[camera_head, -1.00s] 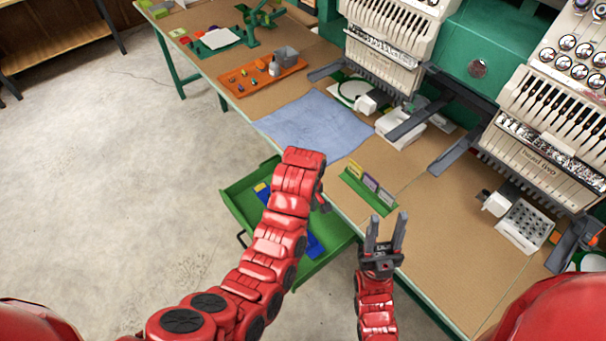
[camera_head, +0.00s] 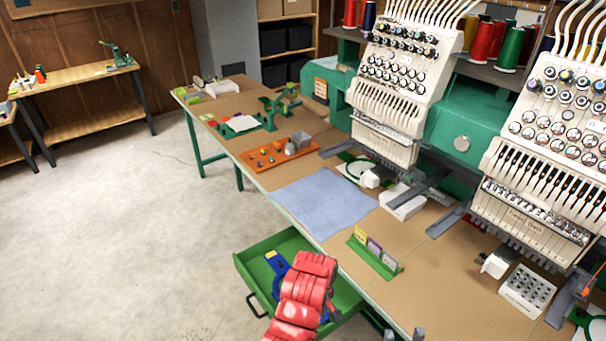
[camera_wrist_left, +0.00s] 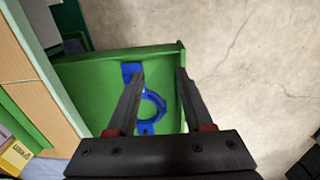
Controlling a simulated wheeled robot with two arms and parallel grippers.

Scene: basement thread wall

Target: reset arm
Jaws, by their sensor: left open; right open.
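My left arm comes in low in the head view, its red wrist (camera_head: 308,277) over the open green drawer (camera_head: 345,293). Its jaws are mostly hidden there. In the left wrist view my left gripper (camera_wrist_left: 161,74) is open and empty, its two dark fingers above the drawer. A blue piece with a ring (camera_wrist_left: 154,104) lies in the drawer below the fingers. My right gripper (camera_head: 404,334) shows only as two separated fingertips at the bottom edge of the head view, near the table's front edge. It is open; the rest of it is out of frame.
The long worktable (camera_head: 430,290) holds a blue cloth (camera_head: 322,201), a green card holder (camera_head: 374,256) and an orange tool tray (camera_head: 272,154). Embroidery machines (camera_head: 392,85) stand along its right side. A white block with holes (camera_head: 527,291) sits at right. The floor at left is clear.

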